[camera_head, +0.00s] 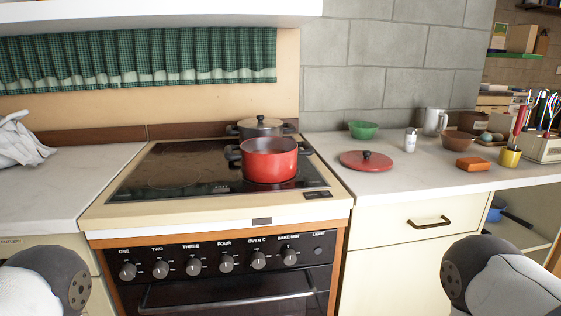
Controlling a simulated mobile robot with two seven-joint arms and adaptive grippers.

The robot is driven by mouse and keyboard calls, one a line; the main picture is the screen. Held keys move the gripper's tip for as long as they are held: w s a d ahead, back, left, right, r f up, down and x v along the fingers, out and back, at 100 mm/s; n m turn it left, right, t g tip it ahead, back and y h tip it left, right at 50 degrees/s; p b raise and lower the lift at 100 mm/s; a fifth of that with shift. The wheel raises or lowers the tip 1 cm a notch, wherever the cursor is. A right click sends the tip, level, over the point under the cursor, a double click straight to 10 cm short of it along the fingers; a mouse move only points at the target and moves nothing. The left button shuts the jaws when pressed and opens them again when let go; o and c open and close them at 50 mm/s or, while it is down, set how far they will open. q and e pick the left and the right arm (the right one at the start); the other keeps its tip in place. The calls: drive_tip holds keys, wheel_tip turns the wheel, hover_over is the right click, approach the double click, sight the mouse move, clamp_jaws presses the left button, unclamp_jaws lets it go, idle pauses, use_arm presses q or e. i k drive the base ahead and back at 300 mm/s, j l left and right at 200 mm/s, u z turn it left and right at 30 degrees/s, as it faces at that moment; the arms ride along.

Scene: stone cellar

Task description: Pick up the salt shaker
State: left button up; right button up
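A small white salt shaker (410,140) with a grey top stands upright on the pale countertop (395,190) right of the stove. It is behind and to the right of a red pot lid and in front of a metal jug. Only parts of my two arms show, at the bottom left and bottom right corners. Neither gripper is visible, and nothing of mine touches the shaker.
A red pot (268,160) and a dark lidded pot (261,127) sit on the stove (165,190). Near the shaker are the red lid (366,161), green bowl (363,130), metal jug (434,121), brown bowl (458,143) and orange block (473,164). The counter's front is clear.

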sight(411, 132)
drive_tip(key=i+l+u, duration=0.1)
drive_tip(key=l+u, duration=0.65)
drive_tip(key=l, duration=0.2)
drive_tip(key=i, duration=0.05)
